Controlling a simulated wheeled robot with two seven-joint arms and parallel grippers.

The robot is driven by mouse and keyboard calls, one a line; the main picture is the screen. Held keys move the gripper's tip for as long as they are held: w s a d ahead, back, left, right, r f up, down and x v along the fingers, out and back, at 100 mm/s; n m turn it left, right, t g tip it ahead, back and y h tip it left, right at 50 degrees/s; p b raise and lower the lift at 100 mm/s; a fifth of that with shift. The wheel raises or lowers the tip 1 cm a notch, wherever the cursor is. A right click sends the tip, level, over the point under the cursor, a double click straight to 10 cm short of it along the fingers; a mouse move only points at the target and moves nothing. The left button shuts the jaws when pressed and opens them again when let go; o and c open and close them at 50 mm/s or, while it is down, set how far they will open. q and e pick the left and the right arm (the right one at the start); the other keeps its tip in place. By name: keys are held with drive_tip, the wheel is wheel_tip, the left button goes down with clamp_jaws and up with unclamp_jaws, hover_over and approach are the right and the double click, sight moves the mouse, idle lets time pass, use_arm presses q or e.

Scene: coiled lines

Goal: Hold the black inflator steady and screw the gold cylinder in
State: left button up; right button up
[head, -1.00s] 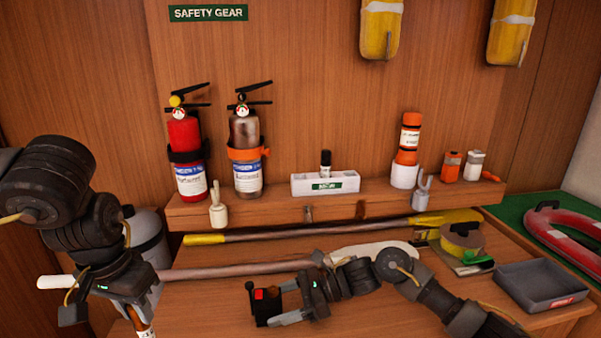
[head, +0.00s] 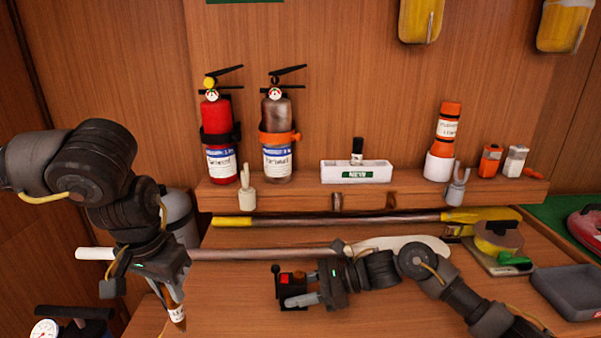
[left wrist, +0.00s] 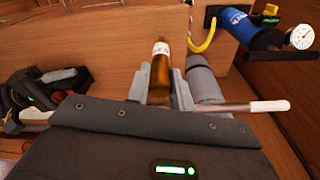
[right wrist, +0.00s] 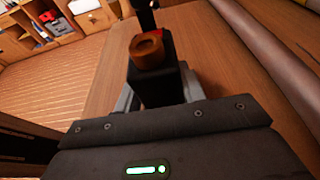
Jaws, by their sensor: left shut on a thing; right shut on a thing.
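The gold cylinder (head: 177,317), brownish with a white label band, hangs tilted from my left gripper (head: 171,292), which is shut on it. In the left wrist view the gold cylinder (left wrist: 160,78) stands between the two fingers. The black inflator (head: 291,280), with a red part on it, is in my right gripper (head: 302,298), which is shut on it. In the right wrist view the black inflator (right wrist: 158,88) shows a round copper-coloured opening (right wrist: 148,46) on its end. The cylinder and inflator are well apart, cylinder to the left.
Two extinguishers, red (head: 218,134) and silver (head: 277,137), stand on the back shelf with a white NEW tray (head: 350,172). Long poles (head: 325,218) lie behind my grippers. A grey tray (head: 570,300) is at right. The bench between my grippers is bare.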

use_arm(q)
drive_tip(key=w+d+r+m, duration=0.1)
drive_tip(key=w+d+r, duration=0.2)
drive_tip(key=d+r, duration=0.35)
drive_tip(key=w+d+r+m, duration=0.2)
drive_tip(key=w+d+r, duration=0.1)
drive_tip(key=d, duration=0.6)
drive_tip(key=w+d+r+m, duration=0.1)
drive_tip(key=w+d+r, duration=0.25)
drive_tip(key=d, duration=0.45)
drive_tip(key=shift+s+a+f, duration=0.1)
drive_tip(key=shift+s+f, duration=0.15)
drive_tip(key=shift+f, duration=1.1)
drive_tip(key=shift+s+a+f, duration=0.1)
drive_tip(key=shift+s+f, duration=0.1)
drive_tip(key=shift+f, duration=1.15)
drive_tip(key=shift+d+f, duration=0.1)
drive_tip(key=shift+f, duration=0.15)
drive_tip(key=shift+f, duration=0.45)
